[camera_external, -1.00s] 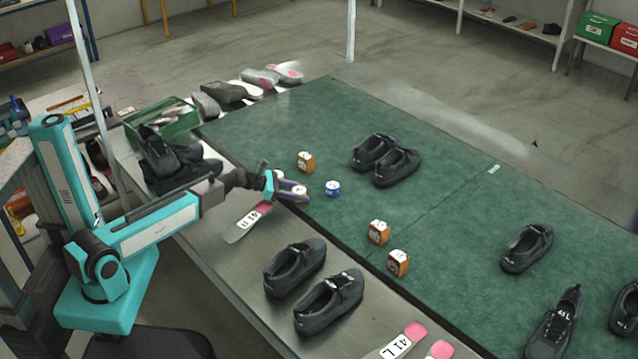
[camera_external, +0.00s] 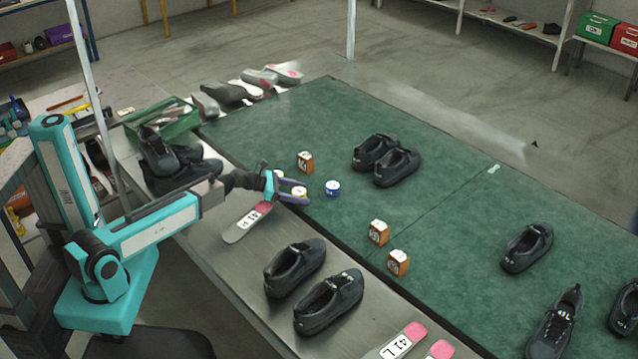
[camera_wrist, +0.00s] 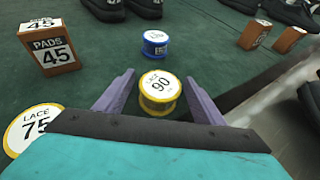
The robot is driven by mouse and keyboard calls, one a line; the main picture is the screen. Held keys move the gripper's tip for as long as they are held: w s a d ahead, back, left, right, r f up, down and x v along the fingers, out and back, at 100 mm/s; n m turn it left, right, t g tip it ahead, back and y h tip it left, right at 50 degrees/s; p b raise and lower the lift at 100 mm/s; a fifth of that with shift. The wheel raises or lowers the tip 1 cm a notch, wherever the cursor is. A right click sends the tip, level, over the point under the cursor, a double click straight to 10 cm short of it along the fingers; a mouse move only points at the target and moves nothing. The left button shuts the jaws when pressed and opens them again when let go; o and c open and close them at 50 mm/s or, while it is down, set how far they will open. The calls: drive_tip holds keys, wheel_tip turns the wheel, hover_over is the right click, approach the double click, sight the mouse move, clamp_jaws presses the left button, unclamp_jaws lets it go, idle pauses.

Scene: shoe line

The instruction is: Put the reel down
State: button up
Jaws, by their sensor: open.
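The yellow reel marked LACE 90 (camera_wrist: 159,92) stands upright on the green mat, between the two open fingers of my gripper (camera_wrist: 160,95), with a gap to each finger in the wrist view. In the external view my gripper (camera_external: 291,190) is low at the mat's near edge, and the reel (camera_external: 299,191) shows between its fingers. A blue-rimmed reel (camera_wrist: 155,43) stands just beyond the fingertips; it also shows in the external view (camera_external: 333,188). Another yellow reel marked LACE 75 (camera_wrist: 32,128) is at the lower left in the wrist view, partly hidden by my gripper.
An orange PADS 45 box (camera_wrist: 47,46) stands left of the fingers. Two more orange boxes (camera_external: 379,231) (camera_external: 397,262) stand nearer the mat's front edge. Black shoes (camera_external: 386,160) are farther back. A pink-ended insole (camera_external: 247,221) lies on the grey bench below my gripper.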

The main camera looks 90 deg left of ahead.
drive_tip(key=shift+v, duration=6.05)
drive_tip(key=shift+w+r, duration=0.1)
